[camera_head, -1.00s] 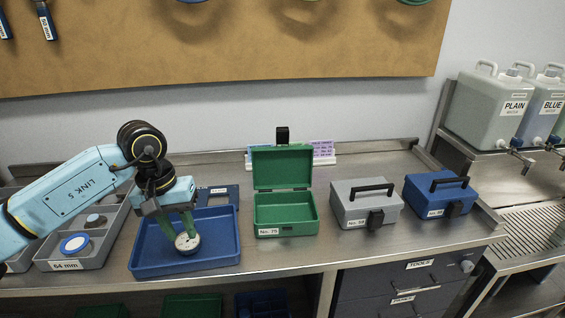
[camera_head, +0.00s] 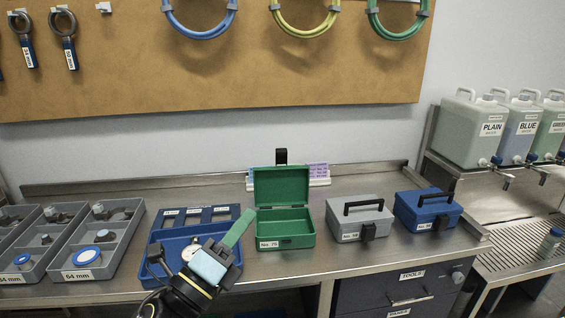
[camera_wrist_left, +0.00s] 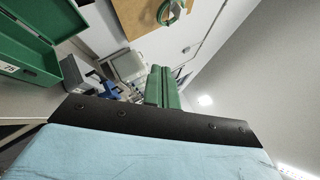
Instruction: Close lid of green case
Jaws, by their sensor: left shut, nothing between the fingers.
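The green case (camera_head: 286,240) labelled No. 75 stands on the steel bench with its lid (camera_head: 282,187) upright and open at the back. Its inside looks empty. In the left wrist view part of the green case (camera_wrist_left: 25,45) shows at the upper left. My left gripper (camera_head: 245,222) is in front of the case's left side, its green fingers shut and empty, pointing up and right. Its fingers also show in the left wrist view (camera_wrist_left: 162,75), together and apart from the case. My right gripper is not in view.
A blue tray (camera_head: 160,262) with a round gauge (camera_head: 189,252) lies left of the case, partly behind my arm. Closed grey (camera_head: 355,220) and blue (camera_head: 427,212) cases stand to the right. Grey bins (camera_head: 108,262) are at far left. A purple card rack (camera_head: 318,172) is behind.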

